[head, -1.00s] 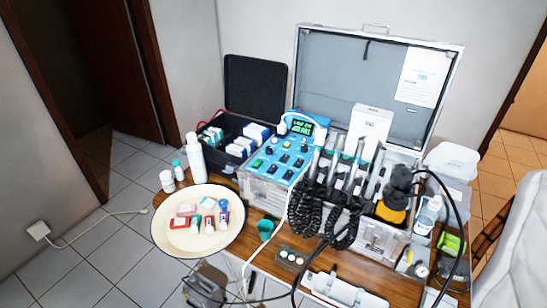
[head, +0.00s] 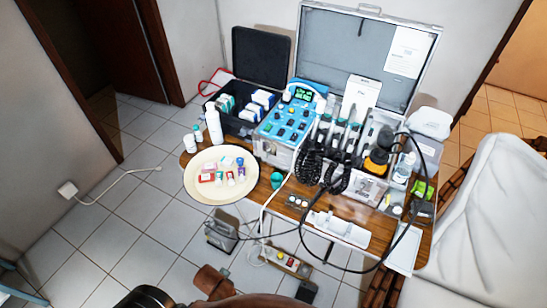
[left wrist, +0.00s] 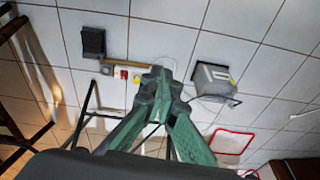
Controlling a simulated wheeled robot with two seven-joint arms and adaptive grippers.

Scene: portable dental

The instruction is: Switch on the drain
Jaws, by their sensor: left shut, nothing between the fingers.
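No part in view is clearly marked as the drain. On the floor in front of the table lies a beige switch strip (head: 285,262) with coloured buttons. It also shows in the left wrist view (left wrist: 114,69), where a red switch (left wrist: 124,74) is visible. My left gripper (left wrist: 160,75) has green fingers, shut and empty, pointing toward the floor; in the picture its tips overlap the strip's right end. I cannot tell their distance from it. My right gripper is not in view.
A grey box (head: 222,230) stands on the floor left of the strip, and a black pedal-like block (head: 307,290) lies right of it. Cables hang from the table (head: 235,212). A cream tray (head: 195,188) holds small bottles. A white chair (head: 490,190) stands right. Floor at left is mostly clear.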

